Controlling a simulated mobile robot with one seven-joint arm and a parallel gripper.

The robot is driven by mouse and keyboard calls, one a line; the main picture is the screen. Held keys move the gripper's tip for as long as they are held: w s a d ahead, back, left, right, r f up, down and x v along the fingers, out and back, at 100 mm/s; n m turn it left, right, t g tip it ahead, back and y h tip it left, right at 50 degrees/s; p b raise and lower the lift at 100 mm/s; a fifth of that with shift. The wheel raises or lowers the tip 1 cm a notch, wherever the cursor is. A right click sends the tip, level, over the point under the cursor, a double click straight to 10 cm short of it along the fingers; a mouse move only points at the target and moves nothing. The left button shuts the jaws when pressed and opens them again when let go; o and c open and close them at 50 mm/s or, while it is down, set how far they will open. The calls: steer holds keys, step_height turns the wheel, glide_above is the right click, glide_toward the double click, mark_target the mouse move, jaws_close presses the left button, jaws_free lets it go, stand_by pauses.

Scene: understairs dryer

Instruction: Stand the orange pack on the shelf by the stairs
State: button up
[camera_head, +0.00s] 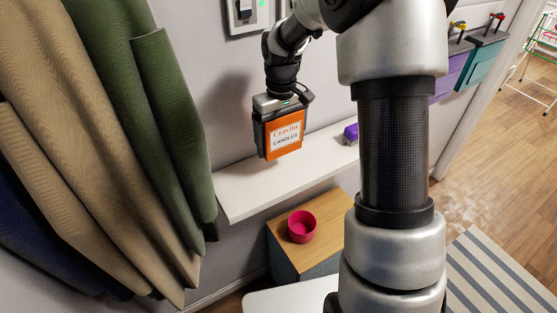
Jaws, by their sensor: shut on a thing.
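The orange pack (284,141) has a white label reading "Cravlin Candles". My gripper (265,152) is shut on it, with a dark finger along its left side. The pack hangs roughly upright, slightly tilted in the picture, in front of the grey wall and over the white shelf (262,190). The pack's lower edge appears above the shelf board, and I see no clear contact between them. The stairs are not clearly identifiable in this view.
A purple object (350,133) sits on the shelf, partly beside my arm. Below is a wooden-topped cabinet (325,205) with a pink bowl (302,227). Green and tan hanging cloths (165,110) crowd the left. The shelf's left part is bare. A striped rug (500,275) lies right.

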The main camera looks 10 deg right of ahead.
steer(key=f, duration=0.5)
steer(key=shift+s+f, duration=0.2)
steer(key=shift+f, duration=1.45)
steer(key=shift+f, duration=0.1)
